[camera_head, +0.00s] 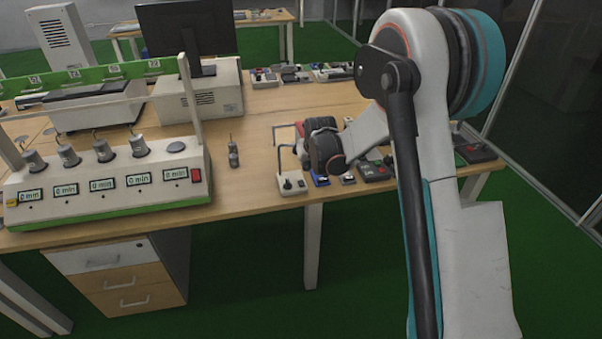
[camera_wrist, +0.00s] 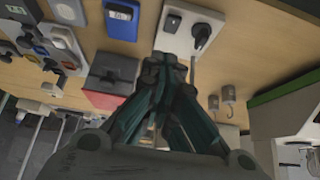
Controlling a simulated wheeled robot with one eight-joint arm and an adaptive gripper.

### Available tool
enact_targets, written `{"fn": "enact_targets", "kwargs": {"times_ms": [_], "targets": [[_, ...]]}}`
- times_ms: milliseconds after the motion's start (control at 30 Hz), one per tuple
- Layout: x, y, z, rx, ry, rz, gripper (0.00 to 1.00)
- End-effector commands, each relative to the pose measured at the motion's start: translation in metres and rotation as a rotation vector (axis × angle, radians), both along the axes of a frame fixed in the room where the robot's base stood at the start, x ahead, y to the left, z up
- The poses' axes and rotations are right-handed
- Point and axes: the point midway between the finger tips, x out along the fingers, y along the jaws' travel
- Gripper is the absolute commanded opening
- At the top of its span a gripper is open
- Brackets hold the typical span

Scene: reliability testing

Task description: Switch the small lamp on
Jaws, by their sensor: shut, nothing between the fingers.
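A small white-based device (camera_head: 291,183) with a black knob and a thin upright bent bar stands at the table's front edge; it may be the small lamp, but no bulb or light shows clearly. In the wrist view a white base (camera_wrist: 180,38) with a black knob (camera_wrist: 201,33) and a small button lies just beyond my gripper. My gripper (camera_wrist: 172,62) is shut and empty, its tips at the near edge of that base. I cannot tell whether they touch it. In the head view my wrist hides the gripper's fingers.
A red and dark box (camera_wrist: 110,82) and several small switch devices (camera_wrist: 60,40) lie left of the gripper in the wrist view. A large timer panel (camera_head: 110,185) stands at left in the head view. A small dark item (camera_head: 233,152) stands on bare wood between.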

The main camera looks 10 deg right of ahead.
Motion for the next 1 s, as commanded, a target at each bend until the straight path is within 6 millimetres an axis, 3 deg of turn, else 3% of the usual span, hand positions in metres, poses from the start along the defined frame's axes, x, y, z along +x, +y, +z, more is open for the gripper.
{"fn": "enact_targets", "kwargs": {"times_ms": [333,700,1000], "targets": [[0.005,0.0,-0.008,0.0,0.0,0.0,0.0],[0.037,0.0,-0.06,0.0,0.0,0.0,0.0],[0.053,0.0,-0.083,0.0,0.0,0.0,0.0]]}}
